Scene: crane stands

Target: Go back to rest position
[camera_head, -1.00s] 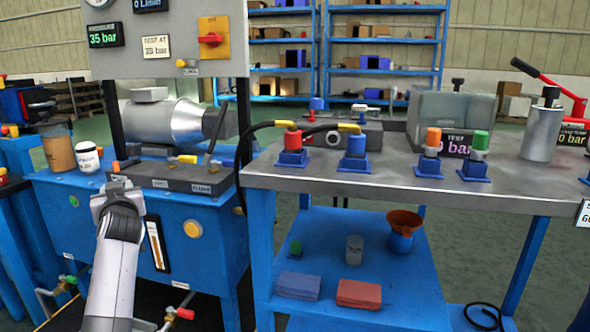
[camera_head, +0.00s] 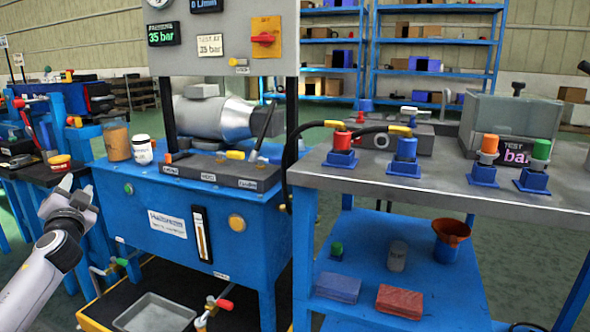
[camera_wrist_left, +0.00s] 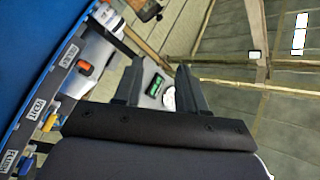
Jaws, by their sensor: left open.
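My left gripper (camera_head: 74,186) is in the left part of the head view, pointing up, in front of the blue machine's left side. In the left wrist view its two fingers (camera_wrist_left: 160,82) stand apart with nothing between them. The blue hydraulic unit (camera_head: 180,212) stands right of the gripper, with a grey lever block (camera_head: 215,172) on its top. The gripper appears clear of the unit. My right gripper is not in either view.
A steel-topped workbench (camera_head: 450,192) with hoses and fittings stands at the right. A grey tray (camera_head: 155,312) lies low in front of the blue unit. A cluttered side table (camera_head: 40,172) is at the far left. Blue shelves (camera_head: 437,70) stand at the back.

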